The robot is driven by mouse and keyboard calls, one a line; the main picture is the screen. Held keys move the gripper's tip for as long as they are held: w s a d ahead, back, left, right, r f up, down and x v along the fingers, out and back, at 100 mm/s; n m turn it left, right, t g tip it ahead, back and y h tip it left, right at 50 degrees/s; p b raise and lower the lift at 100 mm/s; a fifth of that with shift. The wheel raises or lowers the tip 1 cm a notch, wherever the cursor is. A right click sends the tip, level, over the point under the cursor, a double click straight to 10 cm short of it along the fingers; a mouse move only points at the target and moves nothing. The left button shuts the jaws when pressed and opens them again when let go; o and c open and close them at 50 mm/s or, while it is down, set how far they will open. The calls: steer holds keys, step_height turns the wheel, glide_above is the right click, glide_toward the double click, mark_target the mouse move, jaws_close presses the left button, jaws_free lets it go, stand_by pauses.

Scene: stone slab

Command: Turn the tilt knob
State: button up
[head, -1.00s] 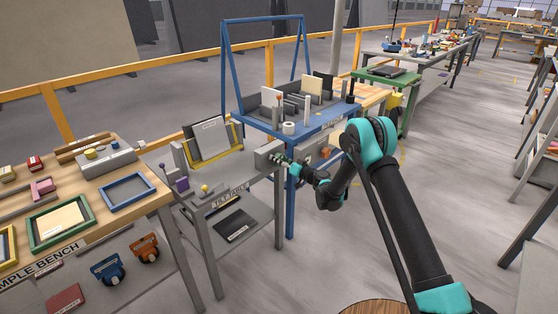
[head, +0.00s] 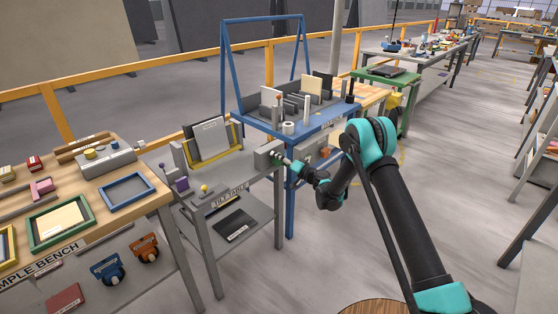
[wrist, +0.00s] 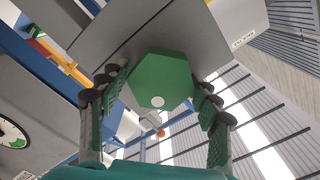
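The tilt knob (wrist: 162,80) is a green six-sided knob with a pale round spot, on a grey housing. It fills the middle of the wrist view. My gripper (wrist: 160,88) is open around it, one finger on each side, with a visible gap between each finger pad and the knob. In the head view, my gripper (head: 283,160) is at the right end of the grey tilt table (head: 232,182), against the small grey housing (head: 263,157). The knob is hard to make out there. A tilted panel (head: 210,139) with a yellow ledge stands on the table.
A blue-framed bench (head: 333,125) with upright blocks stands right behind the tilt table. The wooden sample bench (head: 150,203) is on the left. A purple block (head: 181,184) and a yellow knob (head: 204,188) sit on the tilt table.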

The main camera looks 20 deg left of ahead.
stand_by(0.3)
steer(key=v, duration=1.2)
stand_by(1.1)
steer(key=s+d+r+g+h, duration=0.1)
steer(key=s+d+r+h, duration=0.4)
steer(key=d, duration=0.5)
steer(key=s+d+r+h, duration=0.2)
steer(key=s+d+r, duration=0.4)
steer(key=d, duration=0.5)
steer(key=s+d+f+m+h, duration=0.1)
steer(key=s+d+h, duration=0.2)
steer(key=s+d, duration=0.5)
steer(key=s+d+f+m+g+h, duration=0.1)
steer(key=s+d+h, duration=0.2)
steer(key=s+d, duration=0.6)
steer(key=s+d+f+m+h, duration=0.1)
steer(key=s+d+h, duration=0.2)
steer(key=s+d, duration=0.5)
steer(key=shift+s+d+f+g+h, duration=0.1)
steer(key=shift+d+g+h, duration=0.05)
steer(key=shift+d, duration=0.25)
steer(key=shift+s+d+f+g+h, duration=0.1)
steer(key=shift+d+g+h, duration=0.05)
steer(key=shift+d, duration=0.3)
